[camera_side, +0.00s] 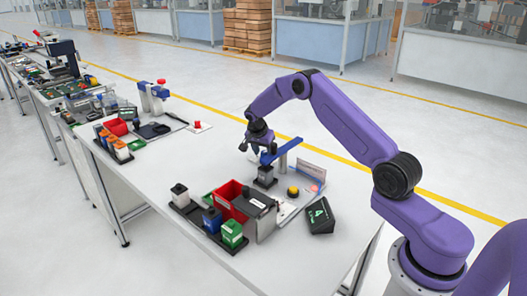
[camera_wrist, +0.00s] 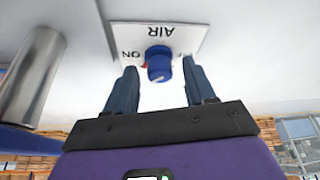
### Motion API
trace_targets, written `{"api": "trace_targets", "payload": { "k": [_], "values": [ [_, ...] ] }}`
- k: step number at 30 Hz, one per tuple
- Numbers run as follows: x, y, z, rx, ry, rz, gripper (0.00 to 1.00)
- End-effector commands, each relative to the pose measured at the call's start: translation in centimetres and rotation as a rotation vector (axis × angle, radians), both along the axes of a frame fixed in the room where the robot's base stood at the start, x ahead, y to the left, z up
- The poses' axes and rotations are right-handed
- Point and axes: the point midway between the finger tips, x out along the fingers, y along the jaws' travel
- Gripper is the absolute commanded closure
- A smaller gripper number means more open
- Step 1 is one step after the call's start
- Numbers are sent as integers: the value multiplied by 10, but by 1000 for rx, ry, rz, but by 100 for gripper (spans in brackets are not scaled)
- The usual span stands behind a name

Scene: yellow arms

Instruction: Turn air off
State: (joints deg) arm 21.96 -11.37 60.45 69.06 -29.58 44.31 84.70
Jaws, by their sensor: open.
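A white panel (camera_wrist: 183,36) marked AIR fills the top of the wrist view and reads upside down. A blue round knob (camera_wrist: 159,66) sits on it, with the word ON to its left and a small red patch beside it. The lettering on its right is mostly hidden by a finger. My gripper (camera_wrist: 159,70) is open, with one finger on each side of the knob and gaps between. In the side view my gripper (camera_side: 258,142) points down above the table by a blue bar (camera_side: 283,151). The knob cannot be made out there.
A metal cylinder (camera_wrist: 32,75) stands close on the left in the wrist view. On the table are a red bin (camera_side: 229,195), a yellow button (camera_side: 293,192), a black box (camera_side: 320,217) and several small containers.

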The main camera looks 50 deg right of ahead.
Motion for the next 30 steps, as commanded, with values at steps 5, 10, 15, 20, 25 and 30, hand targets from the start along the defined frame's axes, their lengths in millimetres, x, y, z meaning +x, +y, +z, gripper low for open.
{"api": "trace_targets", "payload": {
  "k": [5, 10, 15, 20, 25, 30],
  "values": [
    [0, 0, 0, 0, 0, 0, 46],
    [0, 0, 0, 0, 0, 0, 100],
    [0, 0, 0, 0, 1, 13, 100],
    [-2, 0, 1, 1, 2, 126, 100],
    [-2, 0, 0, 2, 2, 285, 100],
    [-3, -1, 0, 1, 1, 376, 100]
  ]
}}
